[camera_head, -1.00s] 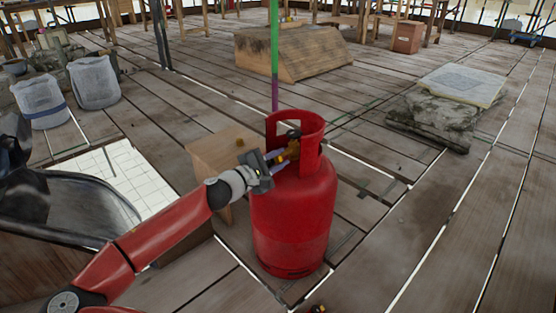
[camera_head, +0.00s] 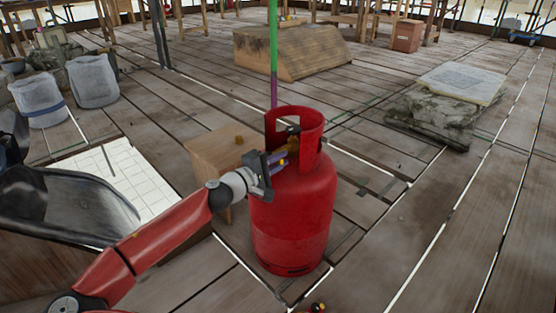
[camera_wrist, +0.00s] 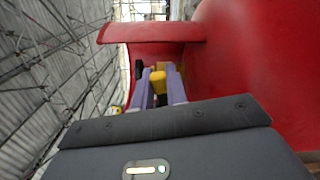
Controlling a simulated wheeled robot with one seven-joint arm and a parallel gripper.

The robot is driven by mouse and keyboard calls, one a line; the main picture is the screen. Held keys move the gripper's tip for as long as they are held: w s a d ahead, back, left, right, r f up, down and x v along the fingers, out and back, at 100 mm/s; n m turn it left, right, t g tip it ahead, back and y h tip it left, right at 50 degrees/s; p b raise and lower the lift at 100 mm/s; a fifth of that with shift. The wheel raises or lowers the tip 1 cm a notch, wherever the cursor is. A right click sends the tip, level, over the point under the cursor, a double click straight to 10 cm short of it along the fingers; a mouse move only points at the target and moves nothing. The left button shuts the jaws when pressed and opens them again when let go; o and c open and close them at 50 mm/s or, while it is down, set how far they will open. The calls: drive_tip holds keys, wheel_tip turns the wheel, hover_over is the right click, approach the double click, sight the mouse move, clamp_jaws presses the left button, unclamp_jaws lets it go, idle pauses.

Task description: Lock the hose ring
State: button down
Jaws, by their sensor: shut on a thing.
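The red gas bottle (camera_head: 292,220) stands upright on the plank floor, with a red collar around its top. My gripper (camera_head: 282,158) reaches in from the left at the collar opening. In the wrist view its two pale purple fingers (camera_wrist: 161,84) are shut on a yellow piece (camera_wrist: 158,86), which looks like the hose ring. A dark part (camera_wrist: 138,70) shows just beyond the fingers, under the collar (camera_wrist: 150,32). A brass-coloured fitting (camera_head: 291,145) shows inside the collar in the head view. The ring's thread and whether it is locked cannot be seen.
A small wooden box (camera_head: 213,152) stands close behind and left of the bottle. A green and purple pole (camera_head: 274,60) rises behind it. A wooden ramp block (camera_head: 290,52) and a stone stack (camera_head: 440,115) lie farther off. The floor at right is clear.

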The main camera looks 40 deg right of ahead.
wheel_tip(320, 180, down, 2)
drive_tip(key=m, duration=0.5)
drive_tip(key=shift+m, duration=0.3)
drive_tip(key=shift+w+f+m, duration=0.2)
drive_tip(key=shift+f+m, duration=0.2)
drive_tip(key=shift+m, duration=0.65)
drive_tip(key=shift+w+f+m, duration=0.15)
drive_tip(key=shift+f+m, duration=0.2)
drive_tip(key=shift+m, duration=0.7)
drive_tip(key=c, duration=1.4)
unclamp_jaws()
drive_tip(key=shift+w, duration=0.1)
